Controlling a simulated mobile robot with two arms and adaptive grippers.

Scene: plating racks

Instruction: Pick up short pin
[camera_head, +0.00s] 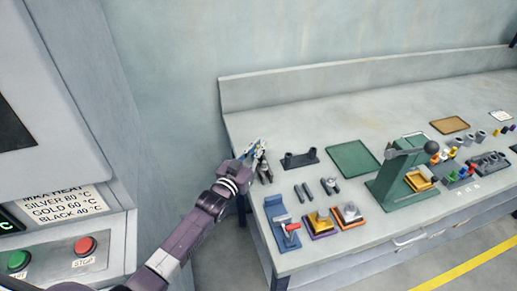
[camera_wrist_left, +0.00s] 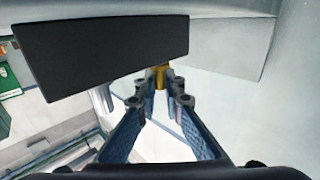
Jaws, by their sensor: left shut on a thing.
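My left gripper (camera_head: 257,157) is over the left end of the bench, near its back left corner. In the left wrist view its fingers (camera_wrist_left: 160,88) are closed in on a small gold-coloured piece (camera_wrist_left: 161,75) at the tips. I cannot tell for sure whether this piece is the short pin. A large dark block (camera_wrist_left: 100,50) shows just above it; I cannot tell whether the two are joined. Short dark pins (camera_head: 304,191) lie on the bench to the right of the gripper. My right gripper is not in view.
A blue fixture (camera_head: 280,225) and small coloured trays (camera_head: 322,232) sit at the front left. A control panel (camera_head: 60,225) stands left of my arm.

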